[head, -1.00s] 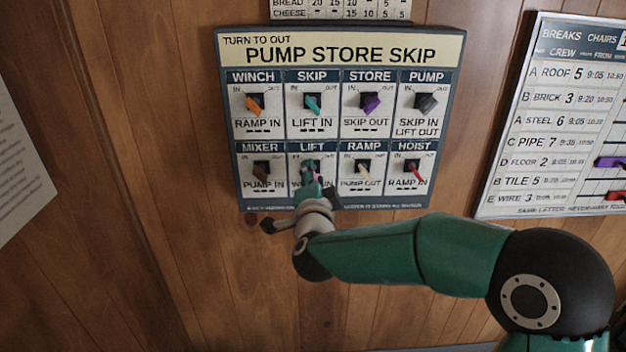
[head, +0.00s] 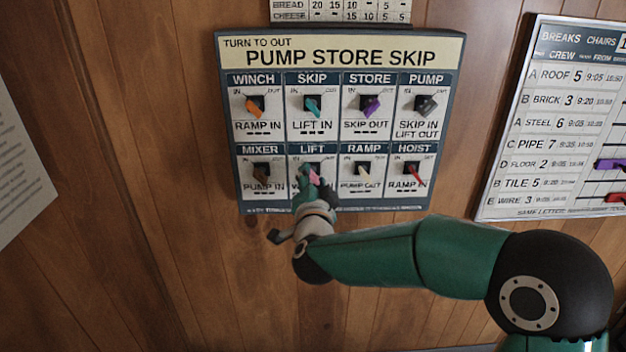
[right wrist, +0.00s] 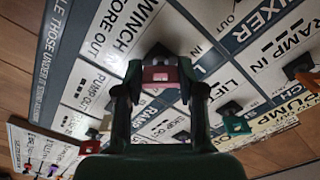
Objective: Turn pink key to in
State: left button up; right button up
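The pink key (head: 314,177) sits in the switch labelled LIFT, in the lower row of the key board (head: 342,55). My right gripper (head: 311,178) reaches it from below, and its fingers partly cover the key and the label. In the right wrist view the pink key (right wrist: 160,75) lies between the two dark fingertips, which press on both its sides. The gripper is shut on it. In the head view the key's visible part slants from upper left to lower right; its exact setting is partly hidden. My left gripper is not in view.
Close neighbours are the brown MIXER key (head: 262,173) on the left, the pale RAMP key (head: 363,172) on the right and the teal SKIP key (head: 312,106) above. A breaks board (head: 560,115) hangs at right.

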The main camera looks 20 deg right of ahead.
jog(key=o, duration=0.4)
jog(key=shift+a+f, duration=0.1)
jog(key=shift+f, duration=0.15)
jog(key=shift+r, duration=0.15)
jog(key=shift+s, duration=0.1)
jog(key=v, duration=1.1)
jog(key=shift+s, duration=0.35)
